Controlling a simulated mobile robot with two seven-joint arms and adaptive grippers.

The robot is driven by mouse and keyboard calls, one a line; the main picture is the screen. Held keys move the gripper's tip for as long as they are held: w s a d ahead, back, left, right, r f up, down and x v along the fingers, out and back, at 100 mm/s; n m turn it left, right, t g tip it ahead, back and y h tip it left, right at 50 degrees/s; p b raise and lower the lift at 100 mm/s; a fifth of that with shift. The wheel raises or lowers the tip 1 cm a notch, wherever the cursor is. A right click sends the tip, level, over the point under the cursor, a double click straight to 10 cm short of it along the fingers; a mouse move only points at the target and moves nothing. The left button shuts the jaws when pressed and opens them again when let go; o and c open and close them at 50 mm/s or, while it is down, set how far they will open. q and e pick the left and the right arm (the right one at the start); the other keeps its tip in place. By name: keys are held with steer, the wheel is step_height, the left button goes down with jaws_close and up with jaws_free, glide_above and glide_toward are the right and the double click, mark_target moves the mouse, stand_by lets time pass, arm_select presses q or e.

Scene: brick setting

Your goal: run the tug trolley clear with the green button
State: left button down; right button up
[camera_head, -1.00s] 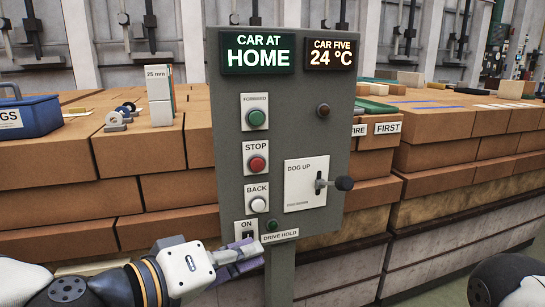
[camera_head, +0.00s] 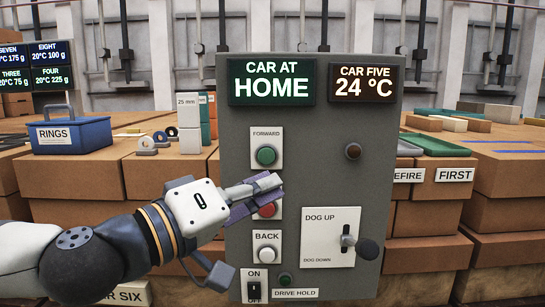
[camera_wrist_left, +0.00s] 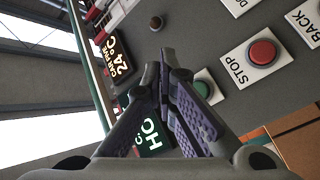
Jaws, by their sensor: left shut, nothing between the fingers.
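The grey control panel (camera_head: 235,130) stands upright in front of me. Its green button (camera_head: 266,155) is under a label reading FORWARD. The green button also shows in the left wrist view (camera_wrist_left: 205,86), close to the fingertips. My left gripper (camera_head: 272,183) is shut and empty, in front of the panel just below the green button. It partly covers the red button (camera_head: 267,210), which is labelled STOP in the left wrist view (camera_wrist_left: 262,51). Whether the fingertips touch the panel I cannot tell. The display (camera_head: 272,82) reads CAR AT HOME. No trolley is seen. My right gripper is out of view.
Below are the white BACK button (camera_head: 266,253), the ON/OFF switch (camera_head: 254,290) and the DRIVE HOLD lamp (camera_head: 285,279). The DOG UP/DOG DOWN lever (camera_head: 367,249) sticks out at the right. A blue RINGS box (camera_head: 72,135) sits on bricks at the left.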

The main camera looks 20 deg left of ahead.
mark_target(266, 156)
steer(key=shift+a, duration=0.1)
arm_select(q)
steer(key=shift+w+a+b, duration=0.35)
steer(key=shift+w+a, duration=0.05)
steer(key=shift+w, duration=1)
steer(key=shift+w+a+b, duration=0.3)
steer(key=shift+w+a, duration=0.1)
steer(key=shift+w, duration=1)
steer(key=shift+w+a+b, duration=0.35)
steer(key=shift+w+a, duration=0.05)
steer(key=shift+w, duration=1)
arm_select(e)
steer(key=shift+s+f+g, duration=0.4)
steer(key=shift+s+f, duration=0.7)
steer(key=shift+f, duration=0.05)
arm_select(q)
steer(key=shift+w+a, duration=0.1)
steer(key=shift+w, duration=0.3)
